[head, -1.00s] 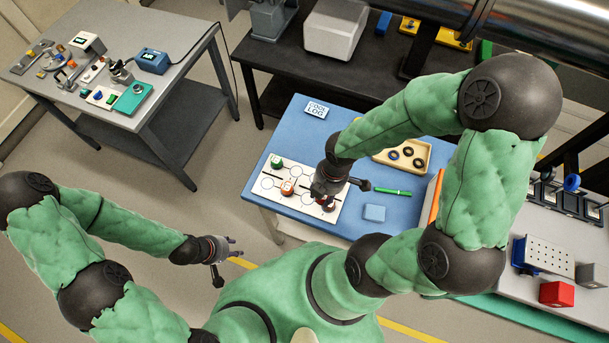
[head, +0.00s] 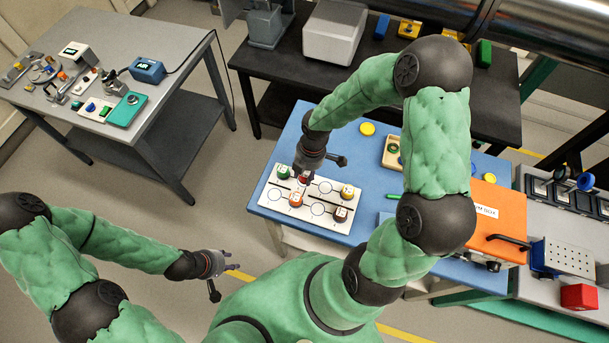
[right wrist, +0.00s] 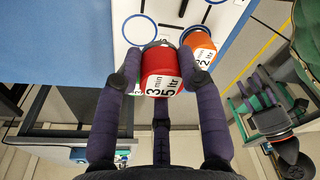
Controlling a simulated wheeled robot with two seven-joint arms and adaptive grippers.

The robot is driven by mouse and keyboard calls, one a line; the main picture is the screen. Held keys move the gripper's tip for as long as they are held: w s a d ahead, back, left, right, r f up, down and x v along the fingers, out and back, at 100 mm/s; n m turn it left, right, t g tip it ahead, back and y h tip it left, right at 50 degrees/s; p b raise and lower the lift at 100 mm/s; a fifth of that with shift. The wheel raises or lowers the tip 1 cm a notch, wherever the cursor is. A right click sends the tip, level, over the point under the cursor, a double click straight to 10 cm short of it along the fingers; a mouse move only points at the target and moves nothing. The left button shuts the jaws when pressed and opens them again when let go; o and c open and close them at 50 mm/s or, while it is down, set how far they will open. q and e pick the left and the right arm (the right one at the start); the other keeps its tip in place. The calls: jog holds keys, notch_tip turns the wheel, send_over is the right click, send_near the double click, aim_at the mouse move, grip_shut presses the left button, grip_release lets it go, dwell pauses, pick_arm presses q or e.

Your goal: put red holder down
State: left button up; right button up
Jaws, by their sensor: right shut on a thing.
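My right gripper (head: 304,179) is over the back left part of the white circle-marked board (head: 267,199). In the right wrist view its fingers (right wrist: 160,84) are shut around the red holder (right wrist: 162,73), whose label shows a 3, "min" and "ltr". The red holder is mostly hidden in the head view. I cannot tell whether it touches the board. An orange holder (head: 296,199) stands close in front of it, and a green holder (head: 283,172) just left. A yellow holder (head: 347,191) and a dark red holder (head: 341,214) stand at the board's right. My left gripper (head: 225,279) is open and empty, off the table.
The board lies on a blue table (head: 268,224). A black bench (head: 265,62) stands behind, and a grey table (head: 170,60) at far left.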

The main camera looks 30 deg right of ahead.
aim_at(305, 175)
jog(key=shift+w+d+f, duration=0.2)
jog(key=shift+w+f, duration=0.3)
jog(key=shift+f, duration=0.1)
jog(key=shift+w+d+f, duration=0.2)
jog(key=shift+w+f, duration=0.25)
jog(key=shift+f, duration=0.15)
notch_tip(305, 175, down, 3)
jog(key=shift+w+f+b, duration=0.1)
jog(key=shift+f+b, duration=0.1)
jog(key=shift+b, duration=0.25)
jog(key=o, duration=0.8)
jog(key=shift+f, duration=0.1)
jog(key=shift+c, duration=0.2)
jog(key=o, duration=0.4)
